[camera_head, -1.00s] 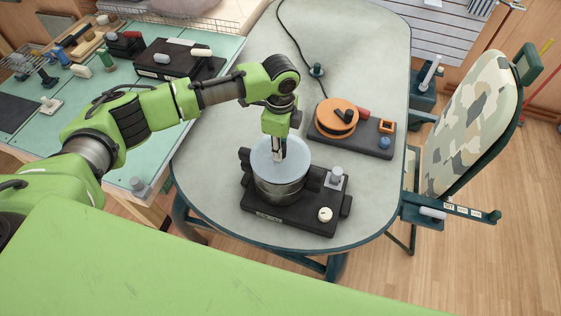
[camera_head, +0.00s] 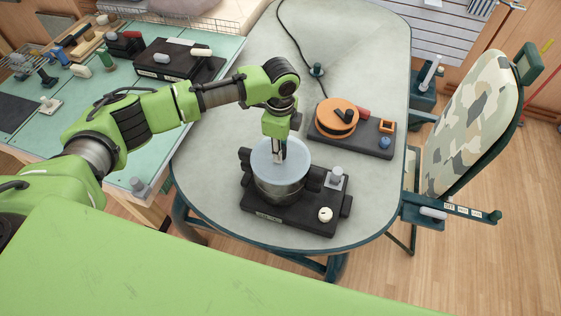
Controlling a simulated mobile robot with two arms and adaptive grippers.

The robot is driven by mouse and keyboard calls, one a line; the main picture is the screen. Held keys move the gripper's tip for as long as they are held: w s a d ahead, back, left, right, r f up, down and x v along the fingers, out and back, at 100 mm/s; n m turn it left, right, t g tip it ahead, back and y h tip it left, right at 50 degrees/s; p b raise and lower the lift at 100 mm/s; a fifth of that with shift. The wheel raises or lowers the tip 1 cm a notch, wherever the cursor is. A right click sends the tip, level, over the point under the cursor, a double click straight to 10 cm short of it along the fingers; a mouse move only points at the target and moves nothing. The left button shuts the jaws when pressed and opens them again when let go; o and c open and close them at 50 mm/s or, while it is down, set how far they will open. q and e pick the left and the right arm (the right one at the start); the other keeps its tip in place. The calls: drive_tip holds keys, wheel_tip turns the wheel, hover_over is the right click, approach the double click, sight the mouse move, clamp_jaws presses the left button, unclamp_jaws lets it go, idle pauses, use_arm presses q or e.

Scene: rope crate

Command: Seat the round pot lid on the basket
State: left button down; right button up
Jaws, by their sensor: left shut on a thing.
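The round pot lid (camera_head: 296,166) is a pale, bluish, see-through disc. It lies level over the mouth of the basket (camera_head: 279,189), a round metallic vessel on a black base on the grey table. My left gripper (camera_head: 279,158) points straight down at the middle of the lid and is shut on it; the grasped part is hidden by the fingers. I cannot tell whether the lid touches the rim all round. My right gripper is not in view.
The black base (camera_head: 290,216) carries a grey knob (camera_head: 336,175) and a white knob (camera_head: 325,214). Behind it to the right, a dark tray (camera_head: 365,143) holds an orange round thing (camera_head: 337,117). A black cable runs across the table (camera_head: 230,165), whose left part is clear. A camouflage-covered chair (camera_head: 465,125) stands at right.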

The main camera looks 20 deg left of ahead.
use_arm(q)
drive_tip(key=shift+f, duration=0.5)
idle(0.3)
drive_tip(key=c, duration=1.7)
unclamp_jaws()
drive_tip(key=shift+r, duration=0.1)
wheel_tip(320, 180, up, 12)
drive_tip(key=shift+f, duration=0.1)
